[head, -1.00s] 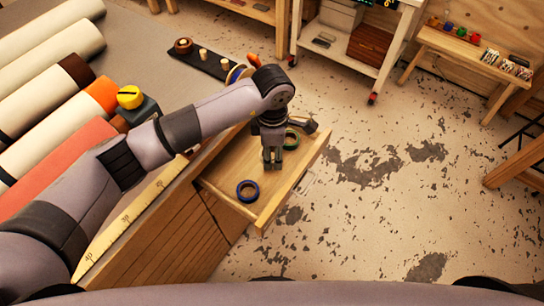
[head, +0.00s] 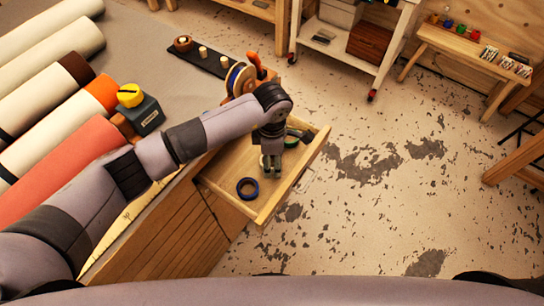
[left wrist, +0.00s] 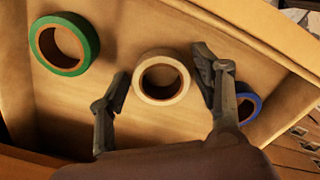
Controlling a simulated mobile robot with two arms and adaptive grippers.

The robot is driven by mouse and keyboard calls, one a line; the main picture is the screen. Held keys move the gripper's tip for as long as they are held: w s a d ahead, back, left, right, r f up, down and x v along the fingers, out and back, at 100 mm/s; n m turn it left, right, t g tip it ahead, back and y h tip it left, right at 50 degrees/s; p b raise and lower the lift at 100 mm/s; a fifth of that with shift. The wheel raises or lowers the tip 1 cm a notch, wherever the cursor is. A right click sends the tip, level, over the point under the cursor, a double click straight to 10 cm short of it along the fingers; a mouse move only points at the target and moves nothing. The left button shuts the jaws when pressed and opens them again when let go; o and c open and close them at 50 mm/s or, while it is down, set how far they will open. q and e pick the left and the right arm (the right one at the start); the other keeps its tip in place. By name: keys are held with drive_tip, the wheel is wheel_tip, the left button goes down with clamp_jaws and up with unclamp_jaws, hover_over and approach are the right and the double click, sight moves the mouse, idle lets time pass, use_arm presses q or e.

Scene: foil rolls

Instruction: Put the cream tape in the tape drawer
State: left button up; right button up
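The tape drawer (head: 222,178) stands pulled out from the workbench. My left gripper (head: 271,172) points down into it; in the left wrist view its fingers (left wrist: 161,66) are spread on either side of the cream tape (left wrist: 141,80). The tape lies flat on the drawer floor, with small gaps seeming to show beside the fingers. In the head view the gripper hides it. A green tape (left wrist: 43,46) lies to its left in the wrist view, and a blue tape (left wrist: 256,101) to its right, partly behind a finger. My right gripper is not in view.
On the bench are several large rolls (head: 75,165), a yellow tape (head: 130,95) on a dark block (head: 146,115), and a dispenser (head: 240,80). A white cart (head: 390,80) and a low bench (head: 470,45) stand beyond. The floor right of the drawer is clear.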

sight(272, 164)
use_arm(q)
drive_tip(key=shift+o, duration=0.2)
drive_tip(key=shift+r, duration=0.6)
wheel_tip(272, 164, up, 11)
drive_tip(key=b, duration=0.3)
